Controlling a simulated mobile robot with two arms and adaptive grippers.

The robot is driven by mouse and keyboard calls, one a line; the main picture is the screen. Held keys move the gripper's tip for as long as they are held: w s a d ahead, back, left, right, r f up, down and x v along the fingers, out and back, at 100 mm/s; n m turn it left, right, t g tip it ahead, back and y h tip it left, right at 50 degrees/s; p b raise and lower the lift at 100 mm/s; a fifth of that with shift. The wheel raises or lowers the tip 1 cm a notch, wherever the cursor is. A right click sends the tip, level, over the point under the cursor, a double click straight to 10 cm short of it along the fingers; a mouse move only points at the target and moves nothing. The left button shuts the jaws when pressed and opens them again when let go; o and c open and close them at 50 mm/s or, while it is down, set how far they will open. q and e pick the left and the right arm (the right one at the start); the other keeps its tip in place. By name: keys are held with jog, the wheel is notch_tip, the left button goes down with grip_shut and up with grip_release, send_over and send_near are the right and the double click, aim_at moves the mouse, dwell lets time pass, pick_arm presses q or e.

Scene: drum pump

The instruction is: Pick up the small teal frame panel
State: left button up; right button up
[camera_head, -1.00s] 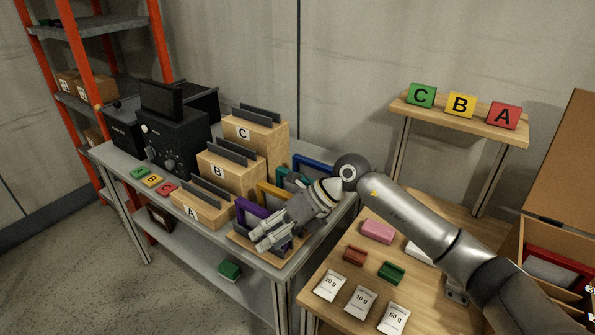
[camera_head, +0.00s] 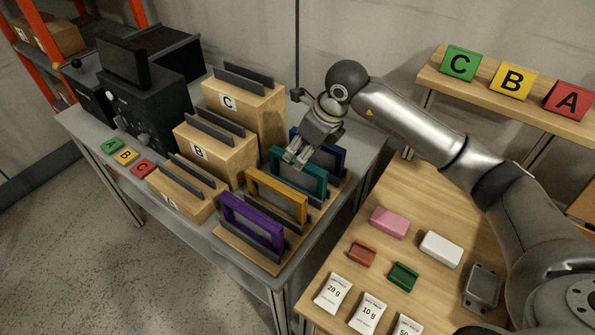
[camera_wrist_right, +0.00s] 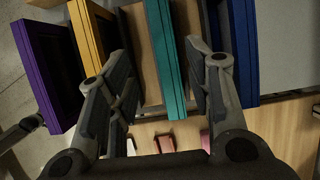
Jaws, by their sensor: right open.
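The teal frame panel (camera_head: 312,168) stands upright in a slotted wooden rack (camera_head: 243,256) on the grey table, between the yellow frame (camera_head: 277,190) and the blue frame (camera_head: 330,156). My right gripper (camera_head: 296,158) is open and above the teal panel's top edge in the head view. In the right wrist view the teal panel (camera_wrist_right: 166,60) runs between the two open fingers of the gripper (camera_wrist_right: 158,85), closer to the right-hand one. I cannot tell whether a finger touches it. My left gripper is out of view.
A purple frame (camera_head: 252,220) stands at the rack's near end. Wooden blocks A (camera_head: 180,200), B (camera_head: 205,160) and C (camera_head: 240,115) stand left of the rack. A wooden table (camera_head: 330,275) at right holds coloured blocks and weight packets.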

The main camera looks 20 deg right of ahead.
aim_at(297, 175)
jog(key=shift+w+f, duration=0.25)
jog(key=shift+f, duration=0.15)
jog(key=p+x, duration=0.2)
jog(key=x, duration=0.2)
jog(key=shift+d+f, duration=0.15)
jog(key=shift+w+f, duration=0.25)
jog(key=shift+f, duration=0.15)
pick_arm(q)
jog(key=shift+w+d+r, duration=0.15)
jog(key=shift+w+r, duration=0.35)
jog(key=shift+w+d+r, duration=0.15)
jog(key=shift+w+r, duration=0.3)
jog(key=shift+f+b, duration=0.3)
jog(key=shift+b, duration=0.1)
pick_arm(e)
jog(key=shift+f, duration=0.2)
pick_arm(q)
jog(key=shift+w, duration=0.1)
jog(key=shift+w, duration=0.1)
pick_arm(e)
grip_shut()
